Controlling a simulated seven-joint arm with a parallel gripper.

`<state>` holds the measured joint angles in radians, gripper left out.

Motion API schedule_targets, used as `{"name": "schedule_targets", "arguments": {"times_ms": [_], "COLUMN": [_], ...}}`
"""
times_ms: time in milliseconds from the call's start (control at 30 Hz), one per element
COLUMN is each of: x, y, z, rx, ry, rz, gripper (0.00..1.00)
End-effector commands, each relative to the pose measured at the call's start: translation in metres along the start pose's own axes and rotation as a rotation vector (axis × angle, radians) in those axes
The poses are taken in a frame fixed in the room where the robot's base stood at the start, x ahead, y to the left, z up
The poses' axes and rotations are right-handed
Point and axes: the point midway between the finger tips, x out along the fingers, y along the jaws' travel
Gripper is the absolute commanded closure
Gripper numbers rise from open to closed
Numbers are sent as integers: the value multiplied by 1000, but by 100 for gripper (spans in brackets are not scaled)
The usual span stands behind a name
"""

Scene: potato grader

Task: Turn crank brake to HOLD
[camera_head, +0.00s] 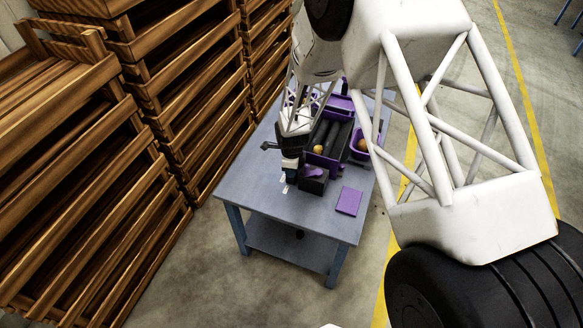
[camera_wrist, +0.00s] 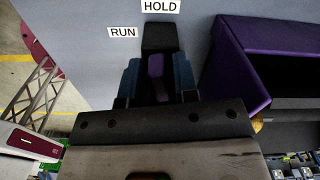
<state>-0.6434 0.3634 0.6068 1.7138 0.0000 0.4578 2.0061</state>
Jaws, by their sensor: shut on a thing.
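My gripper (camera_wrist: 157,88) is shut on the purple grip of the crank brake (camera_wrist: 155,67), with one blue finger on each side of it. A black block (camera_wrist: 160,38) shows just beyond the purple part, directly below the HOLD label (camera_wrist: 160,6). The RUN label (camera_wrist: 123,32) lies to the left of the block. In the head view my gripper (camera_head: 289,166) is low at the left side of the grader (camera_head: 330,134), and it hides the brake. The white labels (camera_head: 284,188) show beside it on the table.
A purple-topped dark box (camera_head: 314,174) stands close to the right of my gripper. A purple pad (camera_head: 349,201) lies on the blue-grey table (camera_head: 262,202). Potatoes (camera_head: 318,149) lie in the grader. Tall wooden crates (camera_head: 150,180) line the left; the table's front left is clear.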

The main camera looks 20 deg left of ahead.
Motion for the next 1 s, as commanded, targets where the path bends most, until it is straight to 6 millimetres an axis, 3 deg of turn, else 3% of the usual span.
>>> {"name": "schedule_targets", "arguments": {"times_ms": [367,833,867,1000], "x": [-1,-1,-1,-1], "y": [-1,-1,-1,-1], "z": [0,0,0,0], "rx": [234,244,244,244], "ry": [-1,-1,-1,-1], "rz": [-1,-2,-2,-1], "gripper": [88,88,72,72]}}
